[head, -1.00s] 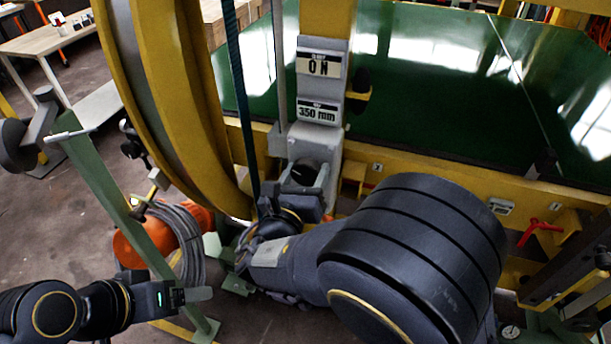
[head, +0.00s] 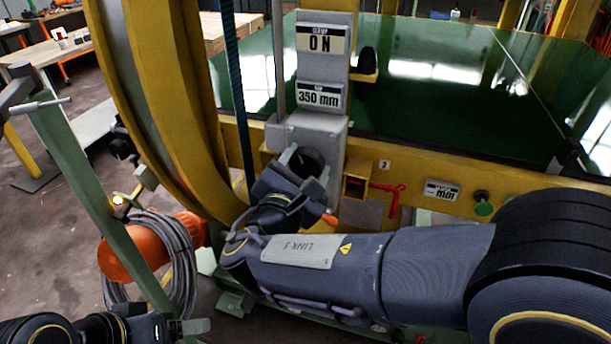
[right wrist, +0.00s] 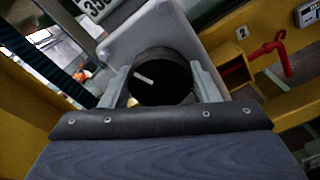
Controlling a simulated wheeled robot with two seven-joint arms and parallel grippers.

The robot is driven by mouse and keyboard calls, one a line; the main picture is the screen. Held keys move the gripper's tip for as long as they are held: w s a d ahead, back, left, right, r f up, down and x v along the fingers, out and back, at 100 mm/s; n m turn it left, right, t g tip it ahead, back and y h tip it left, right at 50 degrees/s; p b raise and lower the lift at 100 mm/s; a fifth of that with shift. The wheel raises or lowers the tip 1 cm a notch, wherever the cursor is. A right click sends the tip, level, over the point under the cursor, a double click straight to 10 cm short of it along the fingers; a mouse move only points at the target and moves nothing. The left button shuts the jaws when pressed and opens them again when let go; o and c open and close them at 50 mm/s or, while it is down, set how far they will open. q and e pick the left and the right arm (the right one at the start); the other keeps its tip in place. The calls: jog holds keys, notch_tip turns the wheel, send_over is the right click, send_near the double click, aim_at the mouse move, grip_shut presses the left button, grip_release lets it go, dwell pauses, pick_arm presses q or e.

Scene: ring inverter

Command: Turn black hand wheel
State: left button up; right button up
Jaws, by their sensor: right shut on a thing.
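The black hand wheel (head: 307,161) sits on the front of a grey box below the "350 mm" plate (head: 318,96). My right gripper (head: 305,168) is shut on the wheel, one finger on each side of it. In the right wrist view the wheel (right wrist: 160,78) lies between the two grey fingers of the right gripper (right wrist: 161,86), and a white mark shows on its dark face. My left gripper (head: 195,326) is low at the left, away from the wheel; its finger gap is not clear.
A yellow wheel housing (head: 160,110) and a blue-green band (head: 236,100) stand left of the hand wheel. A red handle (head: 393,195) is on the yellow beam to its right. A green post (head: 95,190) and a coiled hose (head: 175,250) are at the left.

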jog(key=shift+m+b, duration=0.45)
jog(key=shift+m, duration=0.05)
jog(key=o, duration=1)
jog(key=v, duration=0.8)
